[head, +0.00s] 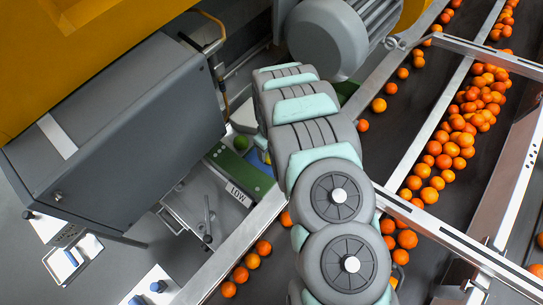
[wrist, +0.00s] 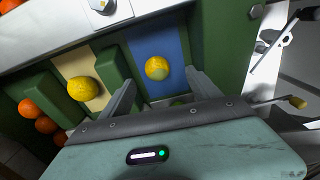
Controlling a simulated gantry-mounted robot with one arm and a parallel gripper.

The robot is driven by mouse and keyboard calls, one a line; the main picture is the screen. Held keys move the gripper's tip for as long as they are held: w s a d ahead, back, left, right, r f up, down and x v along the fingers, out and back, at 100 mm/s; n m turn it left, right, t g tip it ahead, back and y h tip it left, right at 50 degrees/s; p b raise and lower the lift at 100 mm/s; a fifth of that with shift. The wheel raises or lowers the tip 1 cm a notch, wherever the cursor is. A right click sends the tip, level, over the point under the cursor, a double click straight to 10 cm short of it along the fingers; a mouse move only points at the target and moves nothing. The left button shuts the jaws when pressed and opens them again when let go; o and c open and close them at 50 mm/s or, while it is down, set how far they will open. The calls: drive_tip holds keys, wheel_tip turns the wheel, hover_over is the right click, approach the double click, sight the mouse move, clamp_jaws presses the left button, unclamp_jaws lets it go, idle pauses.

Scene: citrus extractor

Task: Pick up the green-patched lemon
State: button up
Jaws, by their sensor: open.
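In the wrist view a lemon (wrist: 157,68) lies on a blue lane, yellow with a pale greenish patch on its lower side. A second lemon (wrist: 82,88), mostly yellow, lies on the tan lane to its left. My gripper (wrist: 160,77) is open and empty. Its two fingers point toward the blue lane, with the greenish-patched lemon between their lines, near the tips; I cannot tell the height gap. In the head view my arm hides the gripper and both lemons.
Green dividers (wrist: 118,68) separate the lanes. Several oranges (wrist: 44,125) lie left in the wrist view.

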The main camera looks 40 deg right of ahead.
sight(270, 157)
drive_tip(key=f, duration=0.3)
drive_tip(key=f+b, duration=0.1)
drive_tip(key=shift+w+d+f, duration=0.25)
drive_tip(key=shift+f, duration=0.05)
drive_tip(key=shift+w+d+f, duration=0.1)
drive_tip(key=shift+w+f, duration=0.1)
drive_tip(key=shift+f, duration=0.3)
wheel_tip(270, 157, down, 4)
drive_tip(key=shift+f+b, duration=0.1)
drive_tip(key=shift+b, duration=0.8)
drive_tip(key=shift+w, duration=0.1)
drive_tip(key=c, duration=1.5)
